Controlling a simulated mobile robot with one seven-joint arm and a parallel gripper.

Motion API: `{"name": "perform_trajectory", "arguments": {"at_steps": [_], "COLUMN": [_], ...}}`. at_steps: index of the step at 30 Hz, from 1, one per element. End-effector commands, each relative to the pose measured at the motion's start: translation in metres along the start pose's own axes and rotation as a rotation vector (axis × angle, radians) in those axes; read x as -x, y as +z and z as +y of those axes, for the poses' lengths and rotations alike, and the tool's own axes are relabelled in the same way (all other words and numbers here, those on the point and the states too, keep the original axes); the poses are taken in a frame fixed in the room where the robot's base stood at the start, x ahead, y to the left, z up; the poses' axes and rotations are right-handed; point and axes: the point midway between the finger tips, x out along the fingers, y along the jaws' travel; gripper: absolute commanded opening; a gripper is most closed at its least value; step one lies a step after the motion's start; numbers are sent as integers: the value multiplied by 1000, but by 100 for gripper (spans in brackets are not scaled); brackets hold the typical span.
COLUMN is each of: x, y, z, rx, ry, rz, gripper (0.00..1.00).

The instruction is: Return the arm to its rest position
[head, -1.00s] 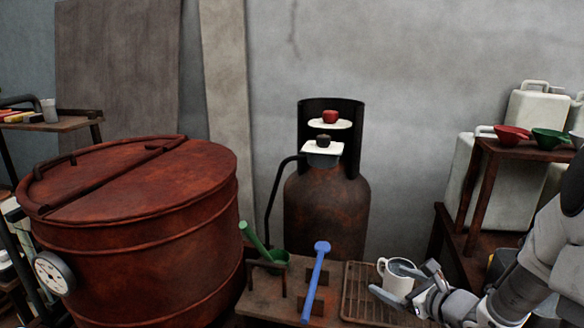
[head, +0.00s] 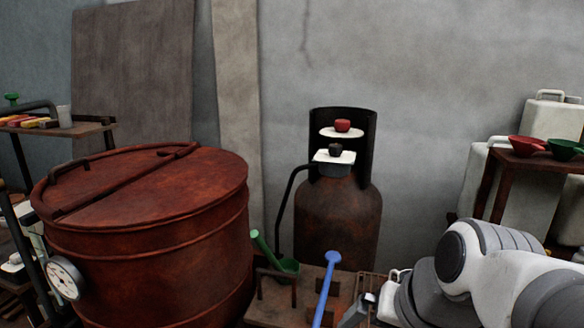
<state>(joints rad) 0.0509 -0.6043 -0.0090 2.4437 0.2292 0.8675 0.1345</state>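My arm (head: 500,275) fills the lower right of the head view, white with dark grey joint rings, bent and close to the camera. My gripper (head: 358,311) shows only in part at the bottom edge, left of the arm. A grey finger is visible there over the rack, but its opening is hidden. A white mug (head: 388,301) is mostly covered by my arm; its handle and a strip of its side show. Whether the gripper touches the mug cannot be told.
A blue ladle (head: 325,288) and a green ladle (head: 262,249) stand on the low bench left of the gripper. A large rusty vat (head: 150,235) is at left. A gas cylinder (head: 338,215) stands behind. Red (head: 526,146) and green (head: 565,149) funnels sit on a right stand.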

Motion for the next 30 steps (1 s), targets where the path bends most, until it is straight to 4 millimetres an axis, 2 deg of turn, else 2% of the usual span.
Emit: {"name": "perform_trajectory", "arguments": {"at_steps": [3,5,6,21,25,30], "x": [14,20,33,137,152,158], "y": [15,19,15,-30,-36,-39], "z": [17,27,26,-8,-12,-14], "rx": [229,334,361,343,342,342], "ry": [89,138,152,147,146,146], "rz": [45,65,67,60,60,60], "gripper": [100,100,100,100,100,100]}}
